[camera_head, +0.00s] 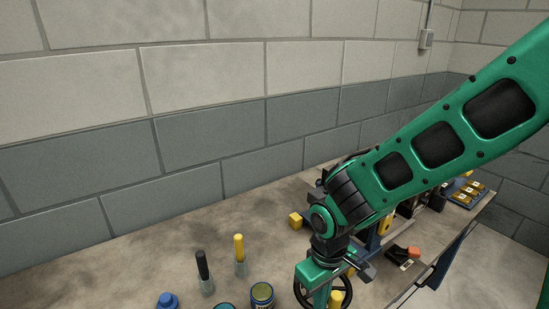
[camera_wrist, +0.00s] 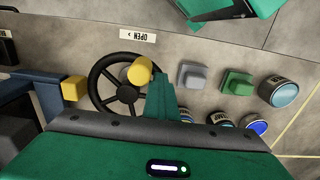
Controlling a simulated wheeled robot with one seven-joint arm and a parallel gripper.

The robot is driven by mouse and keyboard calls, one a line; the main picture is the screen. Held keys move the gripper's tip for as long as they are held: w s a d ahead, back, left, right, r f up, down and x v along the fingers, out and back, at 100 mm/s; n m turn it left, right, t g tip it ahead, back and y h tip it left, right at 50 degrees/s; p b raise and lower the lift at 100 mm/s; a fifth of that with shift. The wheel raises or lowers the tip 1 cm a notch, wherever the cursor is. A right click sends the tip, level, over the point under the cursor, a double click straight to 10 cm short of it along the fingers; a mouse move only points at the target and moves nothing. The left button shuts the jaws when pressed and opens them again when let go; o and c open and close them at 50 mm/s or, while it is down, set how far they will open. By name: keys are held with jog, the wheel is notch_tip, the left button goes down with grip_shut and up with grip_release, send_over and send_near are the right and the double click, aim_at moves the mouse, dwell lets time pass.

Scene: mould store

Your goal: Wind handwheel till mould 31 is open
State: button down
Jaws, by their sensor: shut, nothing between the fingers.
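The black handwheel (camera_wrist: 98,101) lies on the bench in the wrist view, its yellow knob (camera_wrist: 139,71) on the right of the rim. In the head view the wheel (camera_head: 347,284) and knob (camera_head: 335,298) show at the bottom edge, partly hidden by my arm. My gripper (camera_wrist: 160,80) is shut and empty, its green fingers close beside the knob; I cannot tell whether they touch it. An upside-down "OPEN" label (camera_wrist: 138,35) lies beyond the wheel. A blue frame (camera_wrist: 37,92), apparently the mould's, stands left of the wheel, mostly hidden. I cannot read a 31.
Brushes with yellow (camera_head: 239,247) and black (camera_head: 202,264) handles and a tin (camera_head: 262,293) stand left of my gripper. An orange-ended tool (camera_head: 413,253) lies right. A tray of brass pieces (camera_head: 468,193) sits at far right. The bench's back left is clear before the block wall.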

aim_at(335, 296)
jog(key=d, duration=0.3)
jog(key=shift+s, duration=0.1)
jog(key=shift+a+r, duration=0.1)
jog(key=shift+r, duration=4.45)
jog(key=s+d+r+m, duration=0.25)
jog(key=d+m, duration=0.45)
jog(key=d, duration=1)
jog(key=s+d+r+m, duration=0.2)
jog(key=s+d+m, duration=0.4)
jog(key=s+d, duration=0.3)
jog(key=shift+s+d, duration=0.35)
jog(key=shift+d, duration=0.4)
